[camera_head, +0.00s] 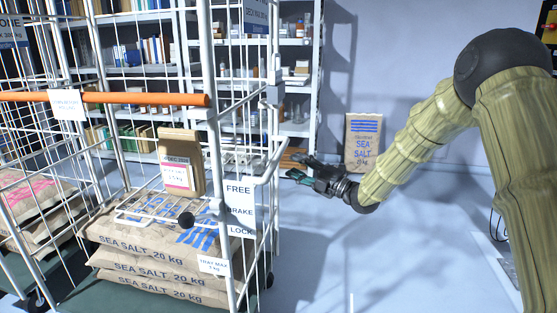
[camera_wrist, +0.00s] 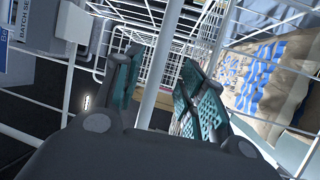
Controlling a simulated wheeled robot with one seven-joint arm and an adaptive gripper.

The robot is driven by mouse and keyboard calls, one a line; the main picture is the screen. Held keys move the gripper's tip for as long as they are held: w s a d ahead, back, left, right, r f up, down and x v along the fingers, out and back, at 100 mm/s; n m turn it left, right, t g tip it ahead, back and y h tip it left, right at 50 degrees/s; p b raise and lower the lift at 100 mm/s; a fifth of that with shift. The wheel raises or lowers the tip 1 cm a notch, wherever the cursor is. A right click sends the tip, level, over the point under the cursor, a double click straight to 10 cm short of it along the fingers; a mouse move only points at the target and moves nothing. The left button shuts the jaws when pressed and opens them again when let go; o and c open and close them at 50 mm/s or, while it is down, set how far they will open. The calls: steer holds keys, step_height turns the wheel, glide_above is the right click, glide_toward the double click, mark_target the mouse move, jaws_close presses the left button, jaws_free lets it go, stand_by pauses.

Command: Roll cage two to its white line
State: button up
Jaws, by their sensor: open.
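A white wire cage (camera_head: 208,60) loaded with sea salt sacks (camera_head: 150,255) fills the left of the head view; I cannot read whether it is cage two. An orange handle bar (camera_head: 150,99) crosses it. A FREE / BRAKE / LOCK plate (camera_head: 240,208) sits beside a bent white bar and a black knob (camera_head: 186,219). My gripper (camera_head: 300,176) is open to the right of the cage. In the wrist view, a white post (camera_wrist: 160,65) shows between the parted teal fingers (camera_wrist: 165,75); contact cannot be told. A short pale strip (camera_head: 351,302) marks the floor; whether it is the white line is unclear.
Shelves (camera_head: 295,42) with books and jars stand behind the cage. A single sea salt sack (camera_head: 363,142) stands by the back wall. More sacks (camera_head: 30,195) lie at the far left. A small sack (camera_head: 180,165) rests on the cage's wire tray. The floor right of the cage looks clear.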

mark_target(278, 157)
steer(key=x, duration=0.7)
steer(key=shift+w+a, duration=0.15)
steer(key=shift+a, duration=0.15)
jaws_close()
